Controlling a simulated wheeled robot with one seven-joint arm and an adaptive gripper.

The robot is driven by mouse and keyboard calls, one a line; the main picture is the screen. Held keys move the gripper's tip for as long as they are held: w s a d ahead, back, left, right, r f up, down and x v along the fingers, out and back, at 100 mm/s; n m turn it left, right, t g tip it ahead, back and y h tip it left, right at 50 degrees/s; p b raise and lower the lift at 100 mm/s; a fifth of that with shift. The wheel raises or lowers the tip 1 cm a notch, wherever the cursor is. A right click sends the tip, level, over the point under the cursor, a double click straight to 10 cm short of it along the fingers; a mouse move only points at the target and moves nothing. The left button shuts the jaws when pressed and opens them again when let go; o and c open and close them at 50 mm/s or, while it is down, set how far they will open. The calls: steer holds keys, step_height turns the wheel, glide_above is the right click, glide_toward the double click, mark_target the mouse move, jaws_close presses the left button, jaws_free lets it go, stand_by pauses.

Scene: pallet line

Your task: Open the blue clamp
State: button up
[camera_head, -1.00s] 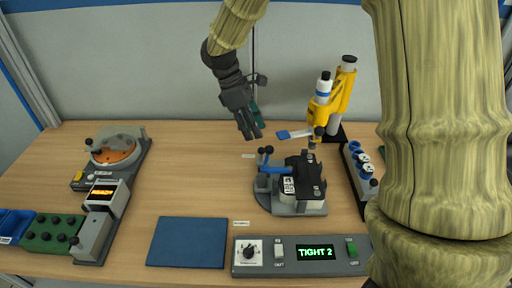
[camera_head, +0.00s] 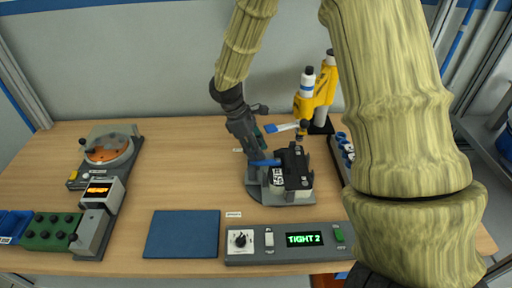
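The blue clamp has a blue lever (camera_head: 264,163) lying to the left of a black and white block (camera_head: 296,170). The lever reaches to the block, and both sit on a grey rounded base (camera_head: 262,194) on the table. My gripper (camera_head: 253,152) points down at the lever's left end, very close to it or touching it. The dark knob at the lever's end is hidden behind the fingers. The gap between the fingers cannot be made out.
A control box (camera_head: 296,244) reading "TIGHT 2" and a blue mat (camera_head: 183,234) lie in front. A dial device (camera_head: 108,150) stands at left. The table's middle left is clear.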

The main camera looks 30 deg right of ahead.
steer(key=shift+s+r, duration=0.1)
steer(key=shift+c, duration=1.2)
jaws_close()
steer(key=shift+r, duration=0.1)
